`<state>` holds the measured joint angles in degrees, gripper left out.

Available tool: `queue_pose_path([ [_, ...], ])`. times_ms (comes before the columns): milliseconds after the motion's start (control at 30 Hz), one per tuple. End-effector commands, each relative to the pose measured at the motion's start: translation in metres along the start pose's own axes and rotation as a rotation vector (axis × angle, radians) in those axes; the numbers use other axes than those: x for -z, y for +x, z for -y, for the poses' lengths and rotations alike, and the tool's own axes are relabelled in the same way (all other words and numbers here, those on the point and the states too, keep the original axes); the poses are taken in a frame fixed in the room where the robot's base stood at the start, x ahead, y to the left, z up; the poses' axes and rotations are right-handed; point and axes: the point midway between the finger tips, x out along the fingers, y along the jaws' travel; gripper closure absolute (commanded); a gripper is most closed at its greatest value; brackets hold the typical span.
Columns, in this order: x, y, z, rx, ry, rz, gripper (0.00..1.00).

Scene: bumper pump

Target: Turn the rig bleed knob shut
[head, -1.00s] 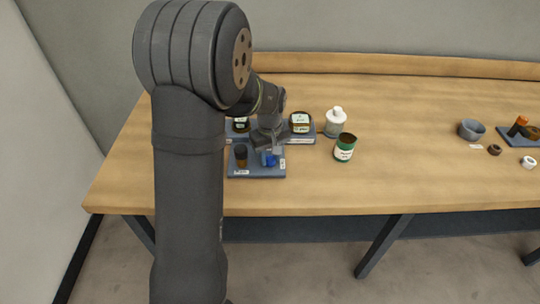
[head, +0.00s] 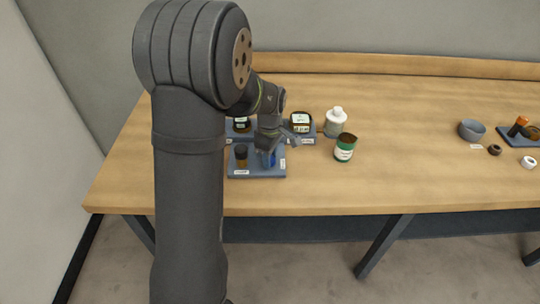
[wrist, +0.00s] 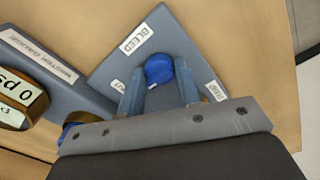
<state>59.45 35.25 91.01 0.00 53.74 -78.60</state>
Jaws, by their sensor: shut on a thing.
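The bleed knob is round and blue; it shows in the wrist view (wrist: 160,68) and in the head view (head: 268,159). It stands on a blue-grey rig plate (head: 257,173) beside a white BLEED label (wrist: 139,37). A small pale mark shows on the knob's near side, pointing toward the left finger. My gripper (wrist: 159,84) has a finger on each side of the knob and is shut on it. Two smaller labels flank the fingers, and I cannot read them surely. In the head view my gripper (head: 268,147) partly covers the knob.
A dark bottle-like part (head: 241,156) stands left of the knob on the plate. A grey bowl (head: 471,129) is far right. The front middle of the table is clear.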

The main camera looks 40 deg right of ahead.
Motion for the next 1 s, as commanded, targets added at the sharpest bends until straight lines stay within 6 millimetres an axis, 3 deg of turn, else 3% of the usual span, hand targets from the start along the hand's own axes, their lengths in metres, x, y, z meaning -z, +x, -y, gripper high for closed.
queue_pose_path([
  [500,-0.0001,-0.0003,-0.0002,-0.001,-0.019,0.000,0.91],
  [533,-0.0001,-0.0003,-0.0002,-0.001,-0.019,0.000,0.65],
  [633,-0.0001,-0.0003,-0.0002,-0.001,-0.019,0.000,0.48],
  [1000,0.0001,-0.0068,-0.0005,-0.002,-0.018,0.000,0.48],
])
